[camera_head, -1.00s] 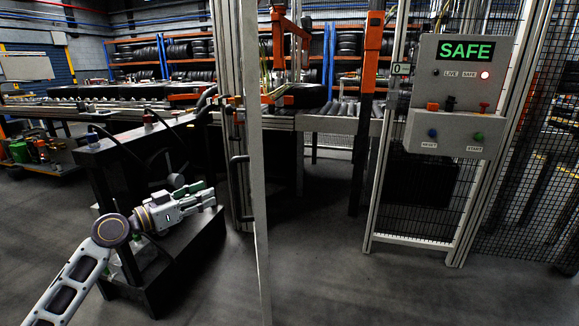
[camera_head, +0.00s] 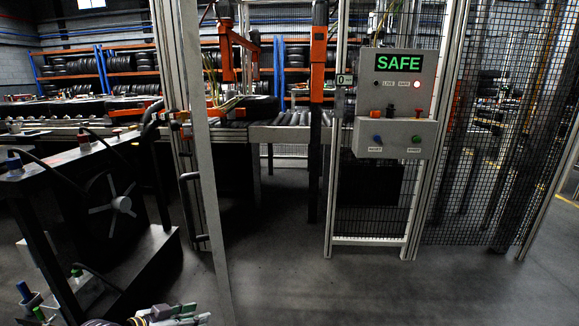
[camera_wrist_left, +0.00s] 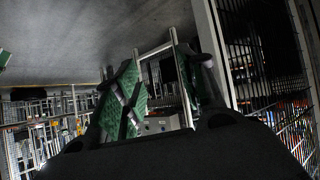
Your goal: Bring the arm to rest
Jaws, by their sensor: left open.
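My left gripper (camera_head: 192,314) is low at the bottom edge of the head view, only partly in frame, with nothing held. In the left wrist view its two green-padded fingers (camera_wrist_left: 160,88) stand apart with a clear gap between them. Through that gap the grey control box (camera_wrist_left: 160,124) shows in the distance. The rest of my left arm is mostly cut off below the head view. My right gripper is not in view.
A dark machine stand (camera_head: 130,245) is close at the left, with a fence post (camera_head: 190,150) beside it. The control box (camera_head: 397,100) with a green SAFE sign hangs on the gate frame. A roller conveyor (camera_head: 290,125) runs behind. Open floor (camera_head: 300,285) lies in front.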

